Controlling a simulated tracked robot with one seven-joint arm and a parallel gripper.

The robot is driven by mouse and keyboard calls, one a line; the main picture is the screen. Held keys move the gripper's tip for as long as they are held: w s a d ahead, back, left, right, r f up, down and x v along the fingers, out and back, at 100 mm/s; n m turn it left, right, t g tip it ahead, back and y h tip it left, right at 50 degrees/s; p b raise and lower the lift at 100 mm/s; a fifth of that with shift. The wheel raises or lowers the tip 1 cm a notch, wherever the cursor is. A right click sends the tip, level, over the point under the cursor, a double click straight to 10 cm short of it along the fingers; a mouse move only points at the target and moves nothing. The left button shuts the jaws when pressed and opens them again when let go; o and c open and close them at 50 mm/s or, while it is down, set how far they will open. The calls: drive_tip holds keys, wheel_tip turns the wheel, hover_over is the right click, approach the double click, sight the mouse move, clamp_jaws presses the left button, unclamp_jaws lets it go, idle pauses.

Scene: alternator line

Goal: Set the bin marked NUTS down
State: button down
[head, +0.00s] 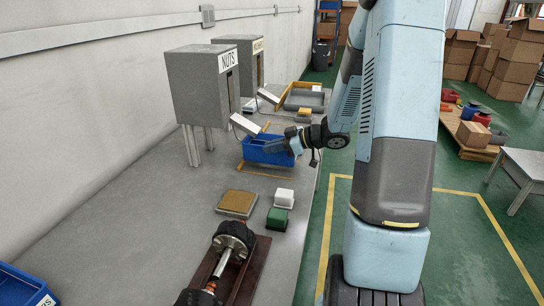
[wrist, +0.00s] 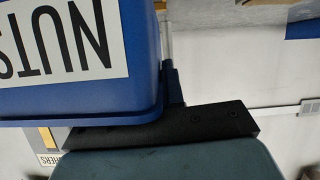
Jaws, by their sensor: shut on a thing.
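The blue bin (head: 262,154) is over the grey bench, below the chute of the dispenser marked NUTS. In the wrist view the bin (wrist: 130,95) fills the upper left, its white NUTS label upside down. My gripper (head: 291,139) is shut on the bin's right end in the head view. One dark finger (wrist: 172,82) shows beside the bin wall in the wrist view; the other is hidden. Yellow lines (head: 264,175) mark the bench around and under the bin. I cannot tell whether the bin's base touches the bench.
The grey NUTS dispenser (head: 198,90) stands behind left, with a second dispenser (head: 246,60) beyond it. Another blue bin (head: 22,288) is at lower left.

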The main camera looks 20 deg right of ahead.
sight(271, 155)
drive_tip(key=shift+w+a+f, duration=0.1)
drive_tip(key=shift+a+f, duration=0.1)
drive_tip(key=shift+f, duration=1.5)
drive_tip(key=shift+f, duration=0.1)
drive_tip(key=c, duration=1.2)
unclamp_jaws()
drive_tip(key=shift+c, duration=0.2)
